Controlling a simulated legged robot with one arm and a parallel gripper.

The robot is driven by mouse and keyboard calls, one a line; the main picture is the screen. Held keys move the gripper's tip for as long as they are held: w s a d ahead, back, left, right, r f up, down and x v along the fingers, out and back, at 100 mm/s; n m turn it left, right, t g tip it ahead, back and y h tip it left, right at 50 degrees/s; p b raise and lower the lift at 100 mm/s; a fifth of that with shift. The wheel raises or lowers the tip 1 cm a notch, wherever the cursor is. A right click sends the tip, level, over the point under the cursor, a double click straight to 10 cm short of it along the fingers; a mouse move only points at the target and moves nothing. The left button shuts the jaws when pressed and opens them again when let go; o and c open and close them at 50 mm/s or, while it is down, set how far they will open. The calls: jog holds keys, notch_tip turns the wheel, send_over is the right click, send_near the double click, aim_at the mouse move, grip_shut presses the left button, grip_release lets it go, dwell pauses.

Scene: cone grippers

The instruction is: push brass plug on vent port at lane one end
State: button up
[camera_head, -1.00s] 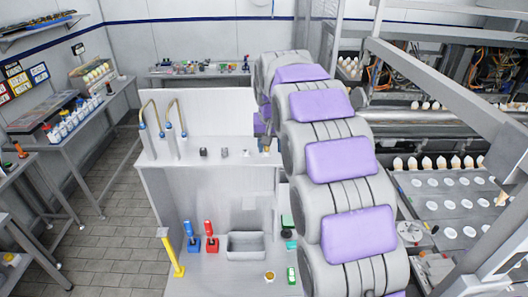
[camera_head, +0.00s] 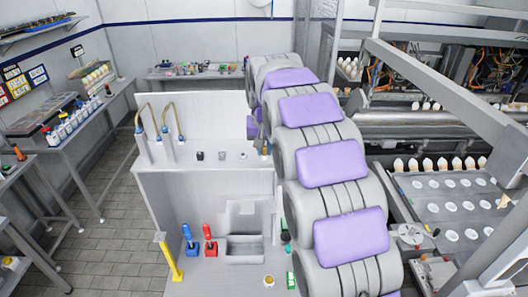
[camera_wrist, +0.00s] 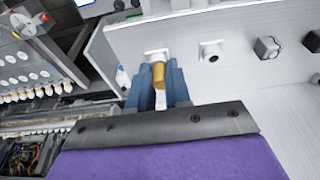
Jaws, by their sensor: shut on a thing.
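In the wrist view my gripper (camera_wrist: 159,82) has two blue-grey fingers shut on the brass plug (camera_wrist: 158,74). The plug's brass end points at the white panel, with a paler part below it between the fingers. A white square fitting (camera_wrist: 155,53) lies directly behind the plug and is partly covered by it. I cannot tell whether plug and fitting touch. A similar open round port (camera_wrist: 212,50) on a white plate is just to the right, clear of the fingers. In the head view the plug shows small (camera_head: 265,151) at the bench's right end beside my arm.
A grey knob (camera_wrist: 267,47) and a black knob (camera_wrist: 312,41) sit further right along the panel. In the head view, blue and red-handled tools (camera_head: 210,240), a grey tray (camera_head: 245,249) and a yellow post (camera_head: 170,256) stand in front. Egg-like items line the machine at right.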

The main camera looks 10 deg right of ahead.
jog(key=shift+w+d+r, duration=0.15)
jog(key=shift+w+r, duration=0.3)
jog(key=shift+w, duration=0.05)
grip_shut()
jog(key=shift+r+p, duration=0.5)
jog(key=shift+r, duration=0.15)
jog(key=shift+p+v, duration=0.4)
jog(key=shift+v, duration=0.75)
jog(key=shift+w, duration=0.15)
